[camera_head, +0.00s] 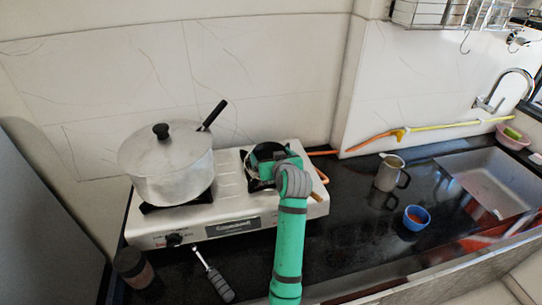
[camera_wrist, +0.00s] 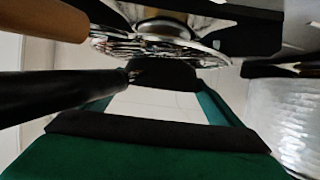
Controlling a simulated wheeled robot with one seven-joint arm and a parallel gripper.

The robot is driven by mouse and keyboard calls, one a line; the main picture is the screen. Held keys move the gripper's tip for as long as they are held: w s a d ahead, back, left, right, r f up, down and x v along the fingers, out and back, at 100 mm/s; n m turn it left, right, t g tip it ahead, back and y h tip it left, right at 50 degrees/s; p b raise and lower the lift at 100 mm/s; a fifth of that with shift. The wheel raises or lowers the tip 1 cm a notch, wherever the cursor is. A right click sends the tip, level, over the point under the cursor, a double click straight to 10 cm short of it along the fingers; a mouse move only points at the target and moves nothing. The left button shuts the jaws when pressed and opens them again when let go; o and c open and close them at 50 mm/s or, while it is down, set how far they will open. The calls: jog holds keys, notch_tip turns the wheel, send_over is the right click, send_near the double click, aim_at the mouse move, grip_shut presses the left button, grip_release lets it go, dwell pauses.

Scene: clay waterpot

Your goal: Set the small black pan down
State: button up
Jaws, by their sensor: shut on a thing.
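The small black pan (camera_head: 266,148) is at the right burner of the white gas stove (camera_head: 232,227), partly hidden behind my gripper. My green gripper (camera_head: 270,168) reaches over the stove's right side and is shut on the pan. In the wrist view my gripper's dark fingertips (camera_wrist: 160,74) meet close to shiny, patterned metal (camera_wrist: 165,45). I cannot tell whether the pan rests on the burner or hangs just above it.
A large lidded silver pot (camera_head: 175,165) stands on the left burner. A metal mug (camera_head: 389,174) and a blue bowl (camera_head: 416,218) stand right of the stove, before the sink (camera_head: 490,187). A grey-handled tool (camera_head: 218,284) and a dark jar (camera_head: 132,268) are in front.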

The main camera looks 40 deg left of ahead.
jog(key=o, duration=1.2)
jog(key=shift+d+f, duration=0.1)
jog(key=shift+d, duration=0.05)
jog(key=shift+w+d, duration=0.2)
jog(key=shift+d, duration=0.15)
jog(key=shift+s+r, duration=0.2)
jog(key=shift+r, duration=0.05)
jog(key=v, duration=1.1)
jog(key=shift+s+d+r, duration=0.1)
jog(key=shift+s+r, duration=0.05)
jog(key=shift+s, duration=0.15)
jog(key=shift+w, duration=0.1)
